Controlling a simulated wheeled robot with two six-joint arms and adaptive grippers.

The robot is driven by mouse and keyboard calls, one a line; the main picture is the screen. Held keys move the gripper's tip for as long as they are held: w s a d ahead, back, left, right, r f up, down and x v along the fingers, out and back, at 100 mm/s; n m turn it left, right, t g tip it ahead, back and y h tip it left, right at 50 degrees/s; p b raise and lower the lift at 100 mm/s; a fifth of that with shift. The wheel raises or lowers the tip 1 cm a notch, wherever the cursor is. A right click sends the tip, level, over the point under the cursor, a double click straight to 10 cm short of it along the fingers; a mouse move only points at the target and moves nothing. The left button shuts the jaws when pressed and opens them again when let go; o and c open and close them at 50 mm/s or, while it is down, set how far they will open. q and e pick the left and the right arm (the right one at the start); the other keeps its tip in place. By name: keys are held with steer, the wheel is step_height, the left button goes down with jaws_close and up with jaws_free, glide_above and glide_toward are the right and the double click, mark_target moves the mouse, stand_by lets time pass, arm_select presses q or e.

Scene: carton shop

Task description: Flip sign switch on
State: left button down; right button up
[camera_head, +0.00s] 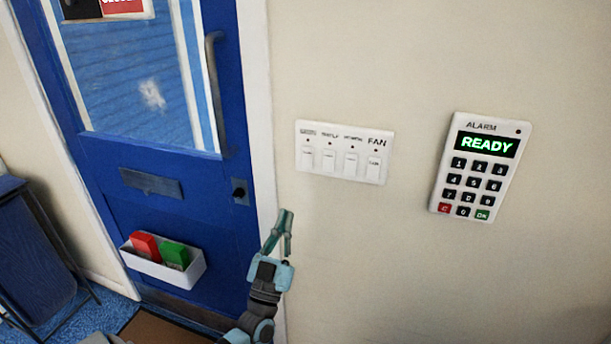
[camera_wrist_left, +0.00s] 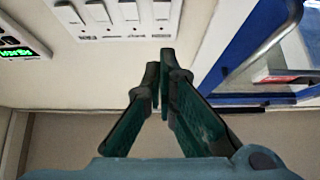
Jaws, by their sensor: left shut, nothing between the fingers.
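A white switch panel (camera_head: 344,177) with several rocker switches in a row is on the wall right of the door; it also shows upside down in the left wrist view (camera_wrist_left: 118,32). The rightmost switch (camera_head: 374,166) is labelled FAN. The other labels are too blurred to read surely, so I cannot tell which is the sign switch. My left gripper (camera_head: 286,212) is shut and empty, below and left of the panel, pointing up. In the left wrist view its fingertips (camera_wrist_left: 160,58) are just short of the panel's edge, apparently apart from it. My right gripper is not seen.
An alarm keypad (camera_head: 482,166) reading READY is on the wall to the right. The blue door (camera_head: 215,240) on the left has a handle (camera_head: 213,90), a sign (camera_head: 122,6) and a white holder (camera_head: 160,268) with red and green items. The wall between panel and keypad is bare.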

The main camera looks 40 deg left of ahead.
arm_select(q)
steer(key=p, duration=0.1)
glide_toward(309, 155)
step_height(309, 155, up, 4)
steer(key=w, duration=0.1)
steer(key=w+b, duration=0.1)
steer(key=w+a+f, duration=0.1)
steer(key=shift+w+f, duration=0.1)
steer(key=shift+w+a, duration=0.1)
steer(key=shift+w, duration=0.1)
